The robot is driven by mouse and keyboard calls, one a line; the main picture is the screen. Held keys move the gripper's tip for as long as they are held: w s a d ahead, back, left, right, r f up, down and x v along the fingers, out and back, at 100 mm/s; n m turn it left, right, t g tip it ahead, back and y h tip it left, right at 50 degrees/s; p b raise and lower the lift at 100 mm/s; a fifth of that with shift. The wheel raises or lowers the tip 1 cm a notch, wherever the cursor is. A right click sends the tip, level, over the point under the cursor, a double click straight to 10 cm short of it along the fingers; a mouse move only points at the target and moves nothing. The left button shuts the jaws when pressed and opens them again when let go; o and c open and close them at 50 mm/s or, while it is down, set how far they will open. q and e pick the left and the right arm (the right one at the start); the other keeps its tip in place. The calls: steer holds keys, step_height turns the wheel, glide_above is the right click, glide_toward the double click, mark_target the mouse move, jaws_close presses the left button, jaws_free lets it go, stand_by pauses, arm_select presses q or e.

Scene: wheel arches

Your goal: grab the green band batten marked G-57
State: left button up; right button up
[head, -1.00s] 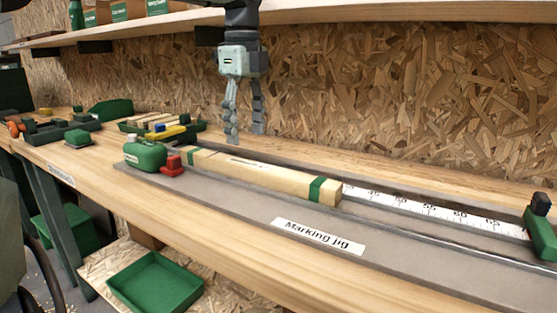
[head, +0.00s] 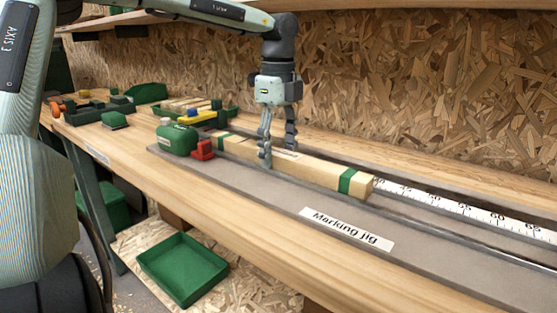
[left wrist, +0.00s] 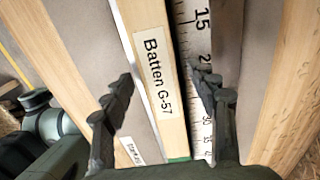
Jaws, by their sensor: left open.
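The batten marked G-57 (head: 318,171) is a pale wooden bar with green bands near its ends. It lies in the marking jig (head: 270,190) along the ruler. My right gripper is not in view.
A white ruler (head: 470,210) runs along the jig. Several small parts and trays sit at the bench's left. A green bin (head: 183,268) is below. The OSB wall stands close behind.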

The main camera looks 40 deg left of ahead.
arm_select(q)
jaws_close()
steer(key=shift+r, duration=0.1)
